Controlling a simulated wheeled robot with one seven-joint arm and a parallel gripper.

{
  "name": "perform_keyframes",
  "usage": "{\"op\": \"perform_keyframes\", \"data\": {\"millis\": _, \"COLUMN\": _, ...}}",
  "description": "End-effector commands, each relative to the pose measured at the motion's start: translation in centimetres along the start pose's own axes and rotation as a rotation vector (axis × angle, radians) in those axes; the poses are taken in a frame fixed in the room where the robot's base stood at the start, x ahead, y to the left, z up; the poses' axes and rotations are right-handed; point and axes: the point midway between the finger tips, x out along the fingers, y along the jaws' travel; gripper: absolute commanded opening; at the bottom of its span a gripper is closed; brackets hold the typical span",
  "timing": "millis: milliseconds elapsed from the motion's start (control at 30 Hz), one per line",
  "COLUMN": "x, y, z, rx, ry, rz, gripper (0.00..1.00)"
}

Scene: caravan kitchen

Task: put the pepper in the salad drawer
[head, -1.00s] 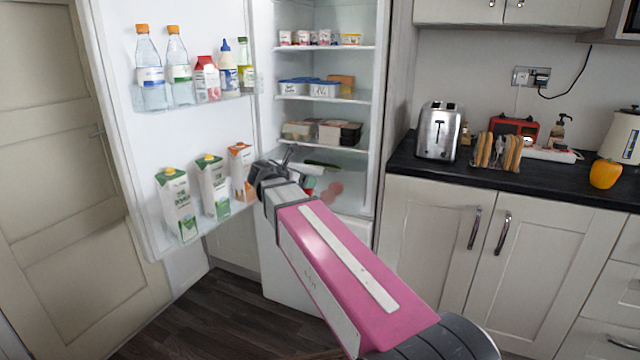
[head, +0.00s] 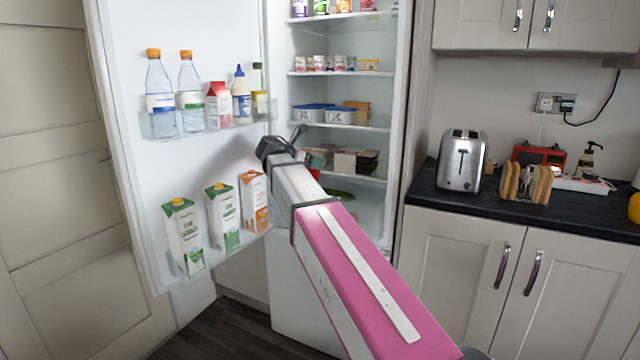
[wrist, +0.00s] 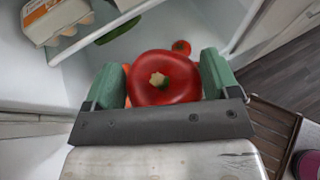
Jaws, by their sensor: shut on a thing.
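My gripper (wrist: 163,78) is shut on a red pepper (wrist: 180,88), its two green finger pads pressing the sides, stem facing the wrist camera. In the head view my arm reaches into the open fridge, and its own links hide most of the gripper and pepper. Beyond the pepper, in the wrist view, is the pale bottom compartment of the fridge (wrist: 152,36), apparently the salad drawer, with a green cucumber (wrist: 118,32) and a small red tomato (wrist: 181,47). I cannot tell how far the drawer is pulled out. A yellow pepper (head: 634,207) sits on the counter at the right edge.
The open fridge door (head: 120,100) at the left holds bottles (head: 160,100) and cartons (head: 184,235). An egg box (wrist: 58,18) is close at upper left in the wrist view. Shelves (head: 350,124) with tubs are above. A toaster (head: 461,160) and rack (head: 526,183) stand on the counter.

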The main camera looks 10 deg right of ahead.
Motion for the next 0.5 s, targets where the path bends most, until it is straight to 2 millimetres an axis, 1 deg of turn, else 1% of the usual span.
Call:
{"op": "perform_keyframes", "data": {"millis": 33, "x": 1.3, "y": 0.6, "z": -0.2, "rx": -0.001, "ry": 0.000, "rz": -0.002, "gripper": 0.56}}
{"op": "perform_keyframes", "data": {"millis": 200, "x": 4.6, "y": 1.7, "z": -0.8, "rx": -0.001, "ry": 0.000, "rz": -0.002, "gripper": 0.56}}
{"op": "perform_keyframes", "data": {"millis": 333, "x": 6.1, "y": 2.2, "z": -1.1, "rx": 0.000, "ry": -0.001, "rz": 0.000, "gripper": 0.56}}
{"op": "perform_keyframes", "data": {"millis": 500, "x": 6.8, "y": 2.3, "z": -1.4, "rx": 0.000, "ry": -0.001, "rz": 0.001, "gripper": 0.56}}
